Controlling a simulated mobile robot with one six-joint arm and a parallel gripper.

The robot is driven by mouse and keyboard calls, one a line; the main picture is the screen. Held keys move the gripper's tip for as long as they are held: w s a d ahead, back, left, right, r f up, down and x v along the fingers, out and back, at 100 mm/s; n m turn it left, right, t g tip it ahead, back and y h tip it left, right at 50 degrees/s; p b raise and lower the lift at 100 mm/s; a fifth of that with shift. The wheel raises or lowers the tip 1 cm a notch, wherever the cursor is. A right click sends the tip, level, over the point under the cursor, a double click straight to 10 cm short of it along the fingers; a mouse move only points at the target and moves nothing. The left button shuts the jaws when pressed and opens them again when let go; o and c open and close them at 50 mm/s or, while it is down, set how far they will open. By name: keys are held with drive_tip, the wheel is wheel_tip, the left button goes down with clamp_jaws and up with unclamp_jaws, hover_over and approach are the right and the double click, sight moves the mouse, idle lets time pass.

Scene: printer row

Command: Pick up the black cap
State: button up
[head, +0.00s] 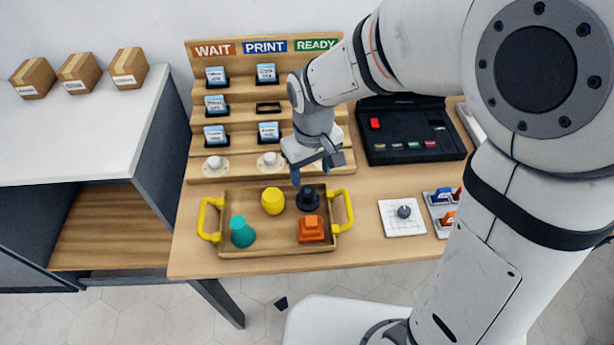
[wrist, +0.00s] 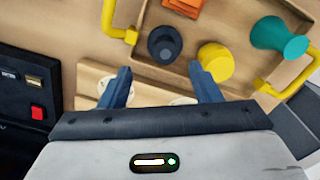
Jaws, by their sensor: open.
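The black cap (head: 308,200) is a dark, round piece with a wide base. It stands in the wooden tray (head: 270,251) with yellow handles, at the tray's back right. In the wrist view the black cap (wrist: 164,44) lies ahead of my fingertips, near the tray's edge. My gripper (head: 312,172) is above the tray's back edge, just behind and above the cap. In the wrist view my gripper (wrist: 166,80) shows two blue fingers spread apart with nothing between them.
The tray also holds a yellow piece (head: 273,201), a teal piece (head: 242,232) and an orange piece (head: 311,229). The stepped wooden rack (head: 240,150) stands behind. A black case (head: 410,135) and a white plate with a grey knob (head: 402,218) are to the right.

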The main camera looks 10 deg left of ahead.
sight(308, 192)
drive_tip(key=f, duration=0.5)
drive_tip(key=f+b, duration=0.1)
drive_tip(key=f, duration=0.2)
drive_tip(key=shift+s+a+f, duration=0.3)
drive_tip(key=shift+a, duration=0.05)
drive_tip(key=shift+c, duration=0.5)
drive_tip(key=c, duration=0.5)
